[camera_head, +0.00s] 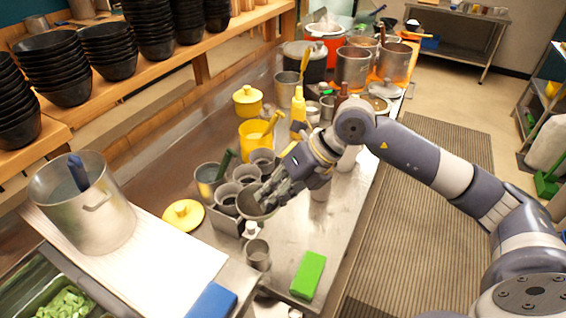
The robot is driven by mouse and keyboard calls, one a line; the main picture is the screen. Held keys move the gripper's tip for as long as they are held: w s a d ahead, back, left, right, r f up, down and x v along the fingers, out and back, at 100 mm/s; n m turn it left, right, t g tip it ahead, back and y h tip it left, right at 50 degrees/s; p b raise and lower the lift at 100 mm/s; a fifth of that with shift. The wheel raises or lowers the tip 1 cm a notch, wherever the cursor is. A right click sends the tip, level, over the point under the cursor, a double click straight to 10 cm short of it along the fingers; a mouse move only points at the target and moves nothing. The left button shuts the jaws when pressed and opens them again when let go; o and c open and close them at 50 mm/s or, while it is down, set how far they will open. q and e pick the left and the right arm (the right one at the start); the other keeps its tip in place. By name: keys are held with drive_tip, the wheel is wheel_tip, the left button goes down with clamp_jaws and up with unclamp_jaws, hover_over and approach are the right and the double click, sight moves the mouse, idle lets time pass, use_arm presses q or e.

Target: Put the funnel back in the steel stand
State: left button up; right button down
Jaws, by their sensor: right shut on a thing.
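My right gripper (268,194) comes in from the right and is shut on the funnel (256,207), a grey cone with a pale lower end, at its rim. The funnel is over the steel table, just right of a group of steel containers. A small open steel cylinder (257,256), which looks like the steel stand, is on the table in front of and below the funnel. The funnel appears apart from it, but the exact height gap cannot be told. My gripper's fingers partly hide the funnel's rim. My left gripper is not in view.
Steel containers (227,197) in a holder crowd the funnel's left side. A yellow lid (183,215) and large pot (100,215) are further left. A green sponge (308,275) and blue block (212,301) lie in front. Bottles and pots fill the back.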

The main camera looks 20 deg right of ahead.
sight(263, 224)
drive_tip(key=shift+s+a+f, duration=0.6)
drive_tip(key=shift+s+a, duration=0.1)
drive_tip(key=shift+a, duration=0.2)
drive_tip(key=shift+a+f, duration=0.1)
drive_tip(key=shift+f, duration=0.05)
drive_tip(key=shift+f+b, duration=0.45)
drive_tip(key=shift+f, duration=0.1)
drive_tip(key=shift+f+b, duration=0.5)
drive_tip(key=shift+f, duration=0.3)
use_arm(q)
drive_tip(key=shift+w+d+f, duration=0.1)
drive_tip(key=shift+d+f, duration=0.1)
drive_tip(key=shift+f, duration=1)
use_arm(e)
drive_tip(key=shift+f, duration=0.45)
use_arm(q)
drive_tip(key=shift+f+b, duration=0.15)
drive_tip(key=shift+b, duration=0.25)
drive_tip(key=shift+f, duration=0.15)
use_arm(e)
drive_tip(key=shift+f, duration=0.2)
